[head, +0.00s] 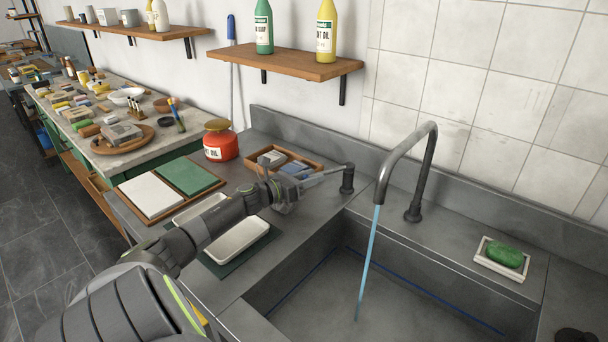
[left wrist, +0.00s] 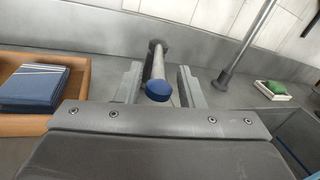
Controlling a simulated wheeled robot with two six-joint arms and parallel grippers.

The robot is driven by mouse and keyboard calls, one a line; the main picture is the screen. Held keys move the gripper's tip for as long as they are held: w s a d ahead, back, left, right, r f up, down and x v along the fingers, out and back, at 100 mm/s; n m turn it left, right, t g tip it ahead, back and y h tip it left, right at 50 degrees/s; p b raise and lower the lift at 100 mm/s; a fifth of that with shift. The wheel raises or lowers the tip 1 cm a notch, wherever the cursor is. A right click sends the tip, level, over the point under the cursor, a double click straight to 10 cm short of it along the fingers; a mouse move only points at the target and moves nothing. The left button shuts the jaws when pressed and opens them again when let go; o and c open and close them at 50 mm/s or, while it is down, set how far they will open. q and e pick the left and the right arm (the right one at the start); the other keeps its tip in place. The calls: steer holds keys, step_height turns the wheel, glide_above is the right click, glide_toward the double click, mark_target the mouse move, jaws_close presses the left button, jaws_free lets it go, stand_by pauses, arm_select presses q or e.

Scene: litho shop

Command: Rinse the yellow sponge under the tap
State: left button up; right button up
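The tap (head: 428,150) is a dark curved spout over the grey sink (head: 420,270). A blue stream of water (head: 369,255) runs from it to the sink floor. My left gripper (head: 300,183) is at the tap's lever (head: 328,173), left of the spout. In the left wrist view the lever's blue end (left wrist: 158,90) lies between the two fingers, with gaps on both sides, so the gripper looks open around it. I cannot make out the yellow sponge for sure; a small yellow patch shows beside my left arm at the bottom. My right gripper is not in view.
A green bar on a white dish (head: 500,258) stands right of the tap. A wooden tray with blue pieces (head: 317,163) and a red tin (head: 220,141) stand behind my left arm. White trays (head: 240,238) lie left of the sink. A cluttered table (head: 90,150) is further left.

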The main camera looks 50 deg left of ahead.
arm_select(q)
steer(key=shift+s+a+f, duration=0.1)
steer(key=shift+s, duration=0.4)
steer(key=s, duration=0.1)
steer(key=s+b, duration=0.1)
steer(key=s, duration=0.1)
steer(key=s+a, duration=0.1)
steer(key=s, duration=0.1)
steer(key=shift+b, duration=0.3)
steer(key=s+p, duration=0.1)
steer(key=s, duration=0.2)
steer(key=s+a+p, duration=0.1)
steer(key=s, duration=0.3)
steer(key=s+p, duration=0.1)
steer(key=s, duration=0.3)
steer(key=shift+a+p, duration=0.3)
steer(key=shift+a, duration=0.1)
steer(key=shift+s, duration=0.1)
